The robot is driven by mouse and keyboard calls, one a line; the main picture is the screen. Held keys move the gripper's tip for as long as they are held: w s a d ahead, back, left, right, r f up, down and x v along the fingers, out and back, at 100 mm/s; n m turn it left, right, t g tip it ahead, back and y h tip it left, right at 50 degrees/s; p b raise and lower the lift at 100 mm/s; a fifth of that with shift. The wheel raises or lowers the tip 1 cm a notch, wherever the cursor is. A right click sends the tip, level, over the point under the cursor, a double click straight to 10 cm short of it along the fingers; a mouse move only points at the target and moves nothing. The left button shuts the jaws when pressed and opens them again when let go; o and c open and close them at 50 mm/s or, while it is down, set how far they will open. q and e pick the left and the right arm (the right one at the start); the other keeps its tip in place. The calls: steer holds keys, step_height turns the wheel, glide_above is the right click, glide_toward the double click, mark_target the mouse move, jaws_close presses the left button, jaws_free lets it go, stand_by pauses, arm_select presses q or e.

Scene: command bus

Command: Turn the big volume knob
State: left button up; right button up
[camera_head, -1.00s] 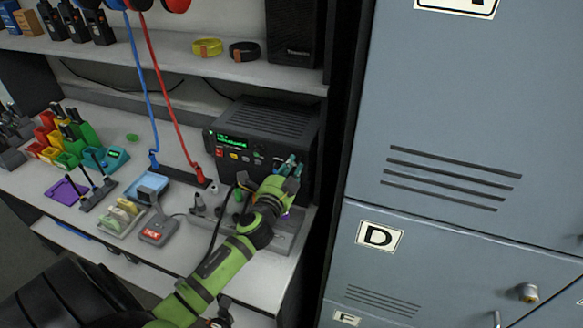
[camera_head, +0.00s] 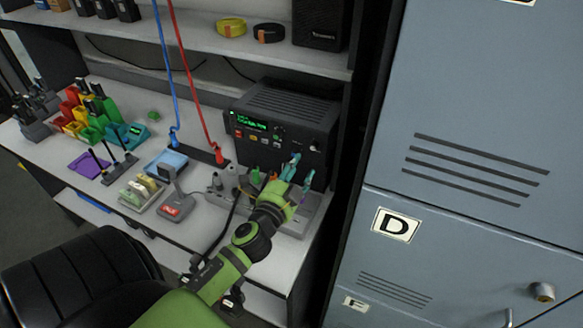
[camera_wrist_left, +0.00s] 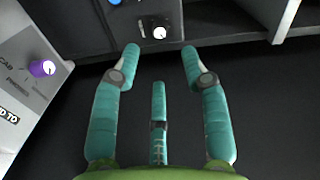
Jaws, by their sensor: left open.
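A black radio unit (camera_head: 290,100) with a green display stands on the desk against the back. A small dark knob (camera_head: 315,146) shows at the right of its front; I cannot tell if it is the big volume knob. My left gripper (camera_head: 298,172) is in front of the radio's lower right face, with teal fingers open and empty. In the left wrist view the open fingers (camera_wrist_left: 161,52) point at a dark panel, with a small white-faced knob (camera_wrist_left: 159,32) just beyond the tips. No contact shows. My right gripper is not in view.
A purple knob (camera_wrist_left: 42,68) sits on a grey labelled panel at left in the wrist view. A talk microphone (camera_head: 172,206) stands left of my arm. Blue and red cords hang from above. A shelf (camera_head: 200,36) is overhead; grey lockers (camera_head: 470,130) stand at right.

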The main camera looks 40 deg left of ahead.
arm_select(q)
steer(key=v, duration=0.4)
steer(key=shift+s+f, duration=0.1)
stand_by(0.5)
